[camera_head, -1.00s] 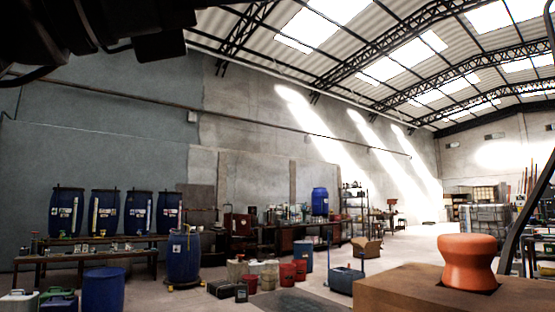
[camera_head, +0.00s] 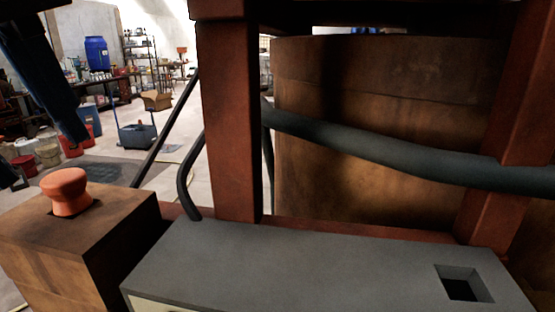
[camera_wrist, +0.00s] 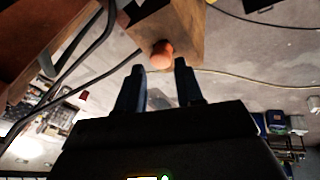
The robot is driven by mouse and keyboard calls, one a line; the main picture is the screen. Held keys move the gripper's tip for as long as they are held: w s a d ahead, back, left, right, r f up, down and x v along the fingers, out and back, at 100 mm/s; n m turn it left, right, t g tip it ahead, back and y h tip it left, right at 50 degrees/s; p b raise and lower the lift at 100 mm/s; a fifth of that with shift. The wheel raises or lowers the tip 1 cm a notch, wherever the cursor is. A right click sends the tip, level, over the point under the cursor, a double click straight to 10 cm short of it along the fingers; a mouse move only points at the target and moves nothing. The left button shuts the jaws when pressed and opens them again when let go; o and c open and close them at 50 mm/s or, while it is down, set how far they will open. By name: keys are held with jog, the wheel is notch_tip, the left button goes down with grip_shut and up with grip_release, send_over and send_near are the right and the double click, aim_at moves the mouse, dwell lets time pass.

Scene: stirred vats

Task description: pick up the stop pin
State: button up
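The stop pin appears to be the orange, waisted knob (camera_head: 66,192) standing upright on a brown block (camera_head: 120,215) at the left of the head view. The same orange knob (camera_wrist: 161,54) shows in the wrist view, just beyond the fingertips and roughly in line with the gap between them. My gripper (camera_wrist: 159,66) is open with nothing between its fingers, and it appears apart from the knob. What lies under the knob is hidden.
Right of the block is a grey box (camera_head: 290,265) with a square hole (camera_head: 462,284) in its top. Behind it stand a red-brown post (camera_head: 230,120), a large brown vat (camera_head: 390,150) and a thick dark pipe (camera_head: 400,150). Cables cross the floor near the block.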

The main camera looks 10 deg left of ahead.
aim_at(61, 178)
jog(key=shift+p+x, duration=0.4)
jog(key=shift+x, duration=1.55)
jog(key=shift+a, duration=0.1)
jog(key=shift+c, duration=0.3)
jog(key=shift+r, duration=0.1)
grip_shut()
